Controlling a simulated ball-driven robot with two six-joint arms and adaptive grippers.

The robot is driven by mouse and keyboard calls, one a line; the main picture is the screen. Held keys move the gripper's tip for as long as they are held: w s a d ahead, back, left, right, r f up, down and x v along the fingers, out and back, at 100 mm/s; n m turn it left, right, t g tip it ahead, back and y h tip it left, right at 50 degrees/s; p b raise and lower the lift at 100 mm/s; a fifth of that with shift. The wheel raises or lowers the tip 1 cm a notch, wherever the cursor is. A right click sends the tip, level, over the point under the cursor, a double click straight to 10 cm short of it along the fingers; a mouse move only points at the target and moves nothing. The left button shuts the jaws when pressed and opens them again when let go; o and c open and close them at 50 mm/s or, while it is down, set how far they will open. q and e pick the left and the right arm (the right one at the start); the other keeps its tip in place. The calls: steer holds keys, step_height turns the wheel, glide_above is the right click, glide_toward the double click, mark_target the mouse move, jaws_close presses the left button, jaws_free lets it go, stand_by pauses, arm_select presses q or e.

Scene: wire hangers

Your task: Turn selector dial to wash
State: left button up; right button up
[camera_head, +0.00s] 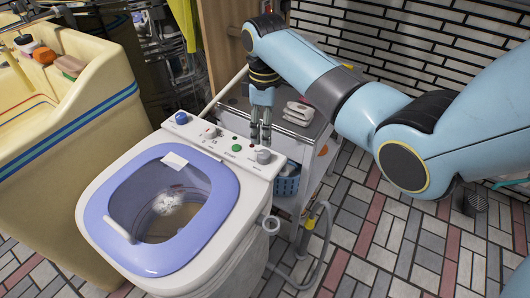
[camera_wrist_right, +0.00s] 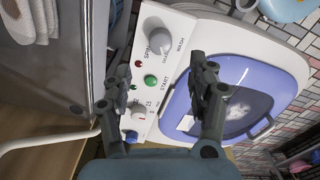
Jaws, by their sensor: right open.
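The selector dial (camera_head: 263,156) is a grey-white knob at the right end of the washer's control panel (camera_head: 226,141). In the right wrist view the dial (camera_wrist_right: 157,38) has SPIN and WASH printed around it. I cannot tell which label it points to. My right gripper (camera_head: 260,136) hangs fingers down above the right part of the panel, close behind the dial. In the right wrist view its two fingers (camera_wrist_right: 163,74) are apart with nothing between them, and the dial shows beyond their tips, apart from them. My left gripper is not in view.
A green START button (camera_head: 236,148), a middle knob (camera_head: 209,132) and a blue knob (camera_head: 182,118) share the panel. The washer's purple lid (camera_head: 112,205) is in front. A cabinet holding folded cloths (camera_head: 298,112) stands behind. A yellow sink unit (camera_head: 85,130) is left.

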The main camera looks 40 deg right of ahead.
mark_target(265, 154)
step_height(265, 154, down, 9)
steer(key=shift+f+b, duration=0.1)
steer(key=shift+b, duration=1)
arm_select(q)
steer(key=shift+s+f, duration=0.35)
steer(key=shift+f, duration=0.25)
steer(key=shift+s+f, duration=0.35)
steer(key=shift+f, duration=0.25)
arm_select(e)
steer(key=shift+s, duration=0.1)
steer(key=c, duration=1.1)
